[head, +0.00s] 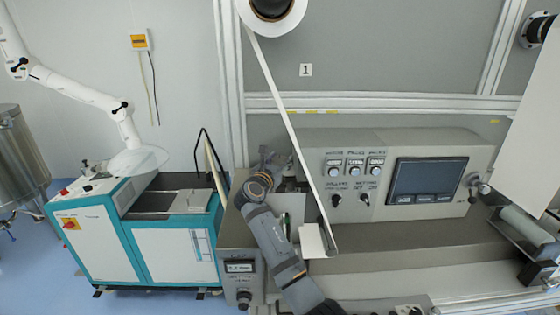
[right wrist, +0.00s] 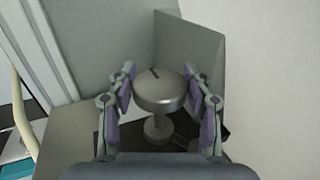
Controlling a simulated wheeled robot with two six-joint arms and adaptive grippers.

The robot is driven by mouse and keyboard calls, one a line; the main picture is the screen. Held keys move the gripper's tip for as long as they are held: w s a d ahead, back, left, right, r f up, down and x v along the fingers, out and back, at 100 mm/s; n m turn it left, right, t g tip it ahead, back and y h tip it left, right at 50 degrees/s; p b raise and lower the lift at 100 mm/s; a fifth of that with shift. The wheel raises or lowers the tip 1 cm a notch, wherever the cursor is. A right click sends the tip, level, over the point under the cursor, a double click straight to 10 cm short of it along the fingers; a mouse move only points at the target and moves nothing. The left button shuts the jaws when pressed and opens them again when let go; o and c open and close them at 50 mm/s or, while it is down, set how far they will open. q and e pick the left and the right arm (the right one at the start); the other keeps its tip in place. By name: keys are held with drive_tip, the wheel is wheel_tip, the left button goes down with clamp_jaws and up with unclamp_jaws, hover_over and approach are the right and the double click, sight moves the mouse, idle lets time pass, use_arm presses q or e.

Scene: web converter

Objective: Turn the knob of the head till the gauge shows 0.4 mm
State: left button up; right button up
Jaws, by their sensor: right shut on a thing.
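The knob (right wrist: 158,92) is a round, grey metal disc on a short stem, seen in the right wrist view with a dark mark on its top near the far rim. My right gripper (right wrist: 165,92) has a finger on each side of the knob and is shut on it. In the head view my right gripper (head: 270,162) is at the left end of the grey machine, and the knob is hidden there. A small lit gauge display (head: 240,267) is on the grey box below; its figures are too small to read. My left gripper is not in view.
Grey plates (right wrist: 190,55) stand close behind the knob. A white web strip (head: 290,125) runs down right of my right gripper. A control panel with a dark screen (head: 424,178) is at right. A teal and white cabinet (head: 165,255) stands at left.

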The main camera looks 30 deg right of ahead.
sight(277, 164)
drive_tip(key=o, duration=1.2)
drive_tip(key=shift+c, duration=0.2)
drive_tip(key=shift+a, duration=0.1)
drive_tip(key=v, duration=0.7)
drive_tip(key=shift+s+a, duration=0.25)
drive_tip(key=shift+d, duration=0.1)
drive_tip(key=shift+w, duration=0.1)
